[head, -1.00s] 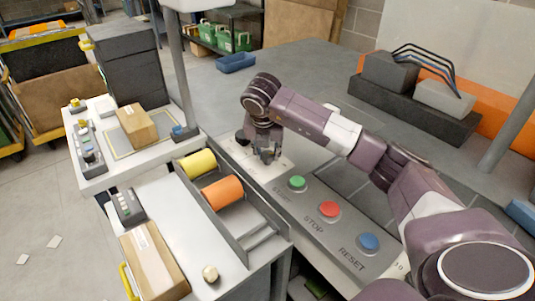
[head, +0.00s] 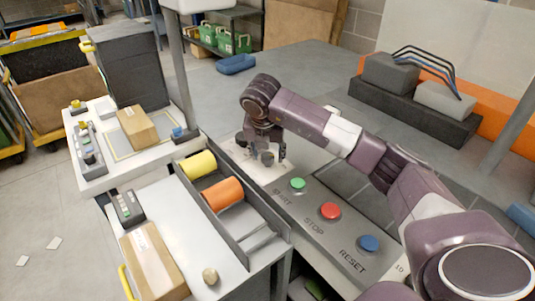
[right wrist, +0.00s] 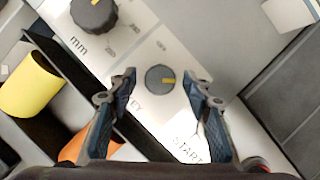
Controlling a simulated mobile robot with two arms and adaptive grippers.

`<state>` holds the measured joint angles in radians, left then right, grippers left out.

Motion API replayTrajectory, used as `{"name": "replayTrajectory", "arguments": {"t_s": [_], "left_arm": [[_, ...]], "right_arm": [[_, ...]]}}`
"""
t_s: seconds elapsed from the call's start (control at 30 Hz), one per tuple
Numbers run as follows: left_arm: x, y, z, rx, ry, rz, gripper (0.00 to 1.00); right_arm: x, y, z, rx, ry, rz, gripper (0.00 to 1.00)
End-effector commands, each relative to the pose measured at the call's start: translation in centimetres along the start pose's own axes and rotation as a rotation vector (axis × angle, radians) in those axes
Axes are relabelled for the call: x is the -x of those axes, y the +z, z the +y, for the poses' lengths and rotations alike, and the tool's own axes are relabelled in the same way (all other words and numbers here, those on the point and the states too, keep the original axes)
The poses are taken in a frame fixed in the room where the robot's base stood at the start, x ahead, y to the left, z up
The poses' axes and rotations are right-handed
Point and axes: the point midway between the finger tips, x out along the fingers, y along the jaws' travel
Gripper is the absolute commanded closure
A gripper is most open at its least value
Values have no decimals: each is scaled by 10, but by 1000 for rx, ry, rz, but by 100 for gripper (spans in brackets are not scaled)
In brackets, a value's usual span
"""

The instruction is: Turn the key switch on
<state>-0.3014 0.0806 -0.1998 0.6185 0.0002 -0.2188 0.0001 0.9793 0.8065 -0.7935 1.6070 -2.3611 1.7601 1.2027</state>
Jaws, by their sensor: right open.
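The key switch (right wrist: 156,77) is a small round dark-grey knob with a yellow mark, on a pale plate of the console. In the right wrist view its mark points to the right, and lettering beside it is partly hidden by a finger. My right gripper (right wrist: 161,80) is open, with one fingertip on each side of the knob and a gap on both sides. In the head view the right gripper (head: 266,152) points down over the plate, with the key switch (head: 267,159) between its fingers. My left gripper is not in view.
A larger black dial (right wrist: 93,14) marked "mm" sits close by. Green (head: 297,184), red (head: 330,211) and blue (head: 368,243) buttons line the console nearer me. Yellow (head: 198,164) and orange (head: 223,193) rolls lie in a trough to the left.

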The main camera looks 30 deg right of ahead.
Motion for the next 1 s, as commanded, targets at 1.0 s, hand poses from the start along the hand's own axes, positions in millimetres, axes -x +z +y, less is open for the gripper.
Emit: {"name": "replayTrajectory", "arguments": {"t_s": [1.0], "left_arm": [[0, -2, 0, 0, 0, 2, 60]], "right_arm": [[119, 0, 0, -1, 1, -1, 54]]}}
